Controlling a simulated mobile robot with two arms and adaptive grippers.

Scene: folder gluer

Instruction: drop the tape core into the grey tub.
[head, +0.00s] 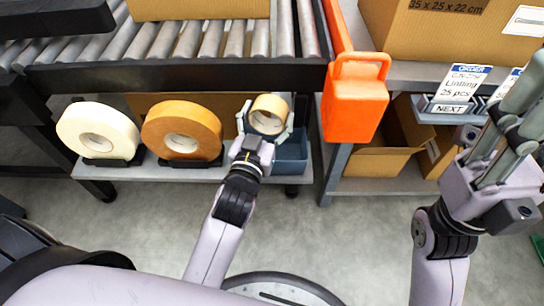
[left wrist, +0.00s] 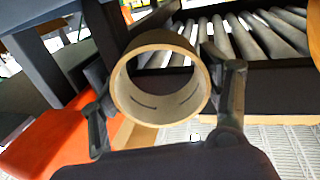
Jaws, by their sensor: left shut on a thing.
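The tape core (head: 271,102) is a short tan ring with an open middle. My left gripper (head: 266,123) is shut on it, one finger on each side, and it also shows large in the left wrist view (left wrist: 160,112). The grey tub (head: 291,158) is blue-grey and sits on the low shelf, just below and right of the held core in the head view. The gripper and core hide part of it. My right gripper (head: 508,125) is at the right edge, away from the tub, with its fingers partly cut off.
A white tape roll (head: 75,125) and a brown tape roll (head: 205,125) stand on the shelf (head: 150,174) left of the tub. Rollers (head: 190,40) run above. An orange box-shaped part (head: 355,108) hangs to the right. Open cardboard boxes (head: 374,163) sit beyond it.

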